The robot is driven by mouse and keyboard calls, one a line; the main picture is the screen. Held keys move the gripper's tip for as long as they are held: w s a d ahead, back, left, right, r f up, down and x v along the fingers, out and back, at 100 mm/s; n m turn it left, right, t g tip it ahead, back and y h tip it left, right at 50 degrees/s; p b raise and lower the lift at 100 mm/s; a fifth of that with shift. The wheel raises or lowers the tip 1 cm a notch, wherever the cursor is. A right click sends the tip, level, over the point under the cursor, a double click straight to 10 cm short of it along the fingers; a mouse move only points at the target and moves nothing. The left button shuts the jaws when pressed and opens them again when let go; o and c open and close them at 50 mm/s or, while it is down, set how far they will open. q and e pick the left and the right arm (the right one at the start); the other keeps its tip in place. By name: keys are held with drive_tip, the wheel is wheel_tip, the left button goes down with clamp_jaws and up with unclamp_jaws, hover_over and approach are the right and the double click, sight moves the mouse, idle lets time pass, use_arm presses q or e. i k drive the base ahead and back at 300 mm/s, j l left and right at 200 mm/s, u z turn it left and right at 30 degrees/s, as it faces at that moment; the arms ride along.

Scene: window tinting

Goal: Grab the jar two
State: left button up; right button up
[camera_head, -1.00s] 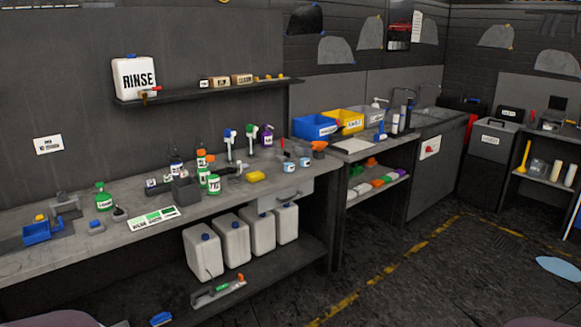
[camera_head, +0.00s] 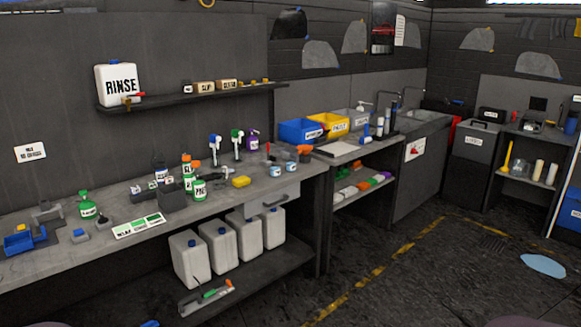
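Two small white jars with blue-toned labels stand side by side near the right end of the grey workbench (camera_head: 60,262). One is the left jar (camera_head: 275,171) and the other is the right jar (camera_head: 290,169). Their labels are too small to read, so I cannot tell which is jar two. Neither of my grippers is in view.
A yellow sponge (camera_head: 241,181) lies left of the jars. Several bottles, including a green-labelled one (camera_head: 199,188), stand further left. White canisters (camera_head: 222,245) sit on the lower shelf. Blue (camera_head: 298,131) and yellow (camera_head: 331,124) bins are at right.

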sight(275, 166)
drive_tip(key=i+z, duration=0.2)
drive_tip(key=i, duration=1.9)
drive_tip(key=i+z, duration=0.25)
drive_tip(key=i, duration=1.65)
